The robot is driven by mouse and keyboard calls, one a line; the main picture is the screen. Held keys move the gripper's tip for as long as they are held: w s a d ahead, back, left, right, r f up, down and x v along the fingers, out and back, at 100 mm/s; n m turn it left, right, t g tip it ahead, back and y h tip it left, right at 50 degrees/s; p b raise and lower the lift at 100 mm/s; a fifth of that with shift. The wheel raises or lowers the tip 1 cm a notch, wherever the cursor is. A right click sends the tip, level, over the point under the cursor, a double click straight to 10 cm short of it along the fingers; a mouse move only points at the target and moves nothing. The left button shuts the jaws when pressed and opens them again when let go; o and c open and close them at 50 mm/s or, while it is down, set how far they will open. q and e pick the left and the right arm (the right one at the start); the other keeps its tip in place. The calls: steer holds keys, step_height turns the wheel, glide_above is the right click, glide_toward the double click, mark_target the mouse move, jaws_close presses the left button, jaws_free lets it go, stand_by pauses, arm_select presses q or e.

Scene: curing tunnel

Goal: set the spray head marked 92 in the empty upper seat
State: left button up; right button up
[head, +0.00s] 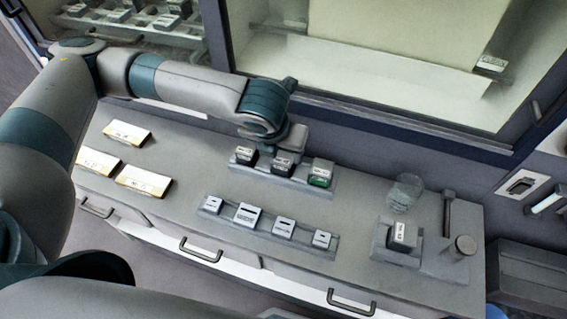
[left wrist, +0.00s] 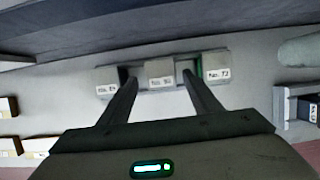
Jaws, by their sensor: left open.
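Three grey spray heads stand in a row on a low rack (head: 255,185) on the bench: a left one (head: 245,155), a middle one (head: 282,165) and a right one (head: 320,172) with a green side. In the left wrist view, the right head's label (left wrist: 217,73) looks like 72. The middle head (left wrist: 160,74) has a label too small to read surely. My left gripper (left wrist: 160,82) is open, with its fingers on either side of the middle head in that view. In the head view, it is above the rack. I cannot make out the empty upper seat. My right gripper is out of view.
A front rail (head: 270,232) holds several small labelled blocks. A stand with one block (head: 402,234) is at the right, near a glass-like cylinder (head: 405,193) and an upright post (head: 448,212). A window frame (head: 400,118) rises behind the bench.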

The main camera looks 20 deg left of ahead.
mark_target(283, 157)
arm_select(q)
steer(key=shift+b+x, duration=0.35)
steer(key=shift+x, duration=1.2)
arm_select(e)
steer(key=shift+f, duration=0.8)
